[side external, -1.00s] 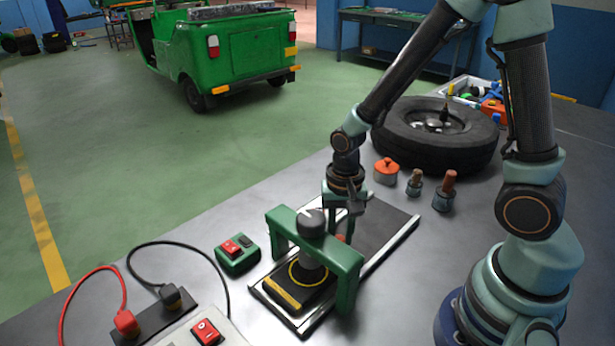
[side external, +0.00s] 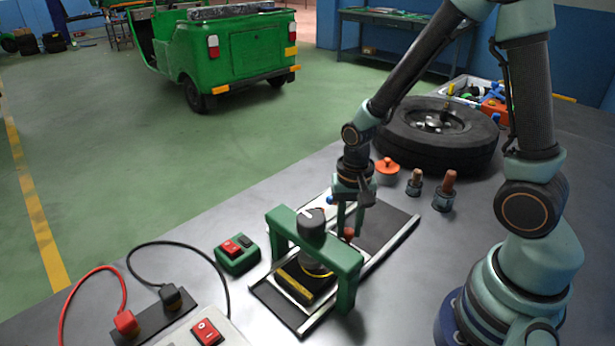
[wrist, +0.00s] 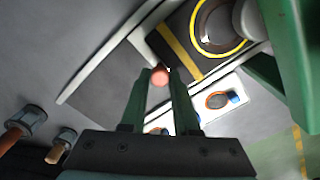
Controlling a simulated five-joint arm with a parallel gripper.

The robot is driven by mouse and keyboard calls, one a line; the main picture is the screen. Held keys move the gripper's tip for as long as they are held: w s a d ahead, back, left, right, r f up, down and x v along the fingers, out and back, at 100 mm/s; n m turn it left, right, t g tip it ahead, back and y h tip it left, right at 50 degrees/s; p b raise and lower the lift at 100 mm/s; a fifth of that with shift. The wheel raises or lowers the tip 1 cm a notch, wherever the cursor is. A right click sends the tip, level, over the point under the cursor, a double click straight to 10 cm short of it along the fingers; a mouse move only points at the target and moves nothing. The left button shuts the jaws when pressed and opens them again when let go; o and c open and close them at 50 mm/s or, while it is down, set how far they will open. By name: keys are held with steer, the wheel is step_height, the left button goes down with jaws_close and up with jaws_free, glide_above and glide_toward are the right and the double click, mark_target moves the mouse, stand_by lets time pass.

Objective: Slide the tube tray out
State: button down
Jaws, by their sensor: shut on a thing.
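The tube tray (side external: 293,287) is a dark slab with a yellow stripe and yellow ring. It sits between two pale rails (side external: 385,248), partly under a green bridge frame (side external: 345,262) topped by a dark knob (side external: 312,222). In the wrist view the tray (wrist: 190,58) shows its stripe and ring at the upper right. My gripper (side external: 348,234) is at the tray's back-right end, shut on a small red knob (wrist: 159,76). The fingers hide the knob's sides and its joint to the tray.
A green switch box (side external: 237,254) stands left of the frame. A tyre (side external: 400,145), an orange-topped pot (side external: 387,169) and two small posts (side external: 443,190) stand behind and right. A white plate (wrist: 222,103) lies beside the rails. The back-right track is bare.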

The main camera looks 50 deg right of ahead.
steer(key=d, duration=1.7)
steer(key=shift+d, duration=0.35)
steer(key=c, duration=0.7)
jaws_free()
steer(key=shift+o, duration=0.2)
steer(key=shift+r, duration=0.1)
step_height(320, 180, up, 12)
steer(key=s+a+r+n+t, duration=0.1)
steer(key=a+r+n, duration=0.3)
steer(key=a, duration=0.5)
steer(key=s+a+r+n+t, duration=0.1)
steer(key=a+r+n+t, duration=0.3)
steer(key=a, duration=0.5)
steer(key=shift+s+a+r+n+t, duration=0.15)
steer(key=shift+s+r+n+t, duration=0.15)
steer(key=shift+n, duration=0.2)
